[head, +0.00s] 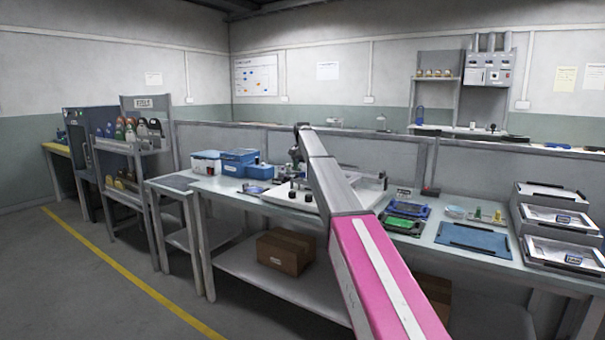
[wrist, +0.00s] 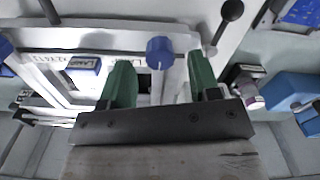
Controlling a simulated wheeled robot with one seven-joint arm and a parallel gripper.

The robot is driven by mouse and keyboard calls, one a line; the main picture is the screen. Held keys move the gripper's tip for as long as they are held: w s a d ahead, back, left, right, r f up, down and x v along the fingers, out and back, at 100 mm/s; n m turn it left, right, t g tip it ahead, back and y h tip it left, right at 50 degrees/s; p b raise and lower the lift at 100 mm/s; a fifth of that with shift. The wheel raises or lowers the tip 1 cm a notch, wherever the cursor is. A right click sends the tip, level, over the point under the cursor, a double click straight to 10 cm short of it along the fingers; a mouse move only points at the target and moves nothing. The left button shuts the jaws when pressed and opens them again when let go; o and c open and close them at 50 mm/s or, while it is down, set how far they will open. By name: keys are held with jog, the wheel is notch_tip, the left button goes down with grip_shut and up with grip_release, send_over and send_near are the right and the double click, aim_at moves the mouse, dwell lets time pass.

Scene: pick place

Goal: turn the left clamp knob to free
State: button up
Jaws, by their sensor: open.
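In the wrist view a blue ribbed knob (wrist: 160,50) stands on a pale frame (wrist: 110,38), with partly hidden lettering beside it. My gripper (wrist: 160,76) is open, its green fingers apart on the left and right of the knob. I see gaps on both sides, so the fingers do not appear to touch it. A second blue part (wrist: 83,66) with lettering lies left of the left finger. I cannot tell which is the left clamp knob. In the head view my arm reaches over the white fixture (head: 372,190) on the bench and hides part of it; my gripper's fingers are not clear there.
A black ball-ended lever (wrist: 231,12) rises right of the knob. In the head view, blue bins (head: 239,160) stand left of the fixture. A green board (head: 407,209), a blue mat (head: 473,239) and stacked trays (head: 560,247) lie to the right.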

jog(key=shift+f, duration=1.15)
jog(key=c, duration=0.9)
jog(key=shift+n, duration=0.4)
jog(key=n, duration=1.3)
jog(key=shift+n, duration=2)
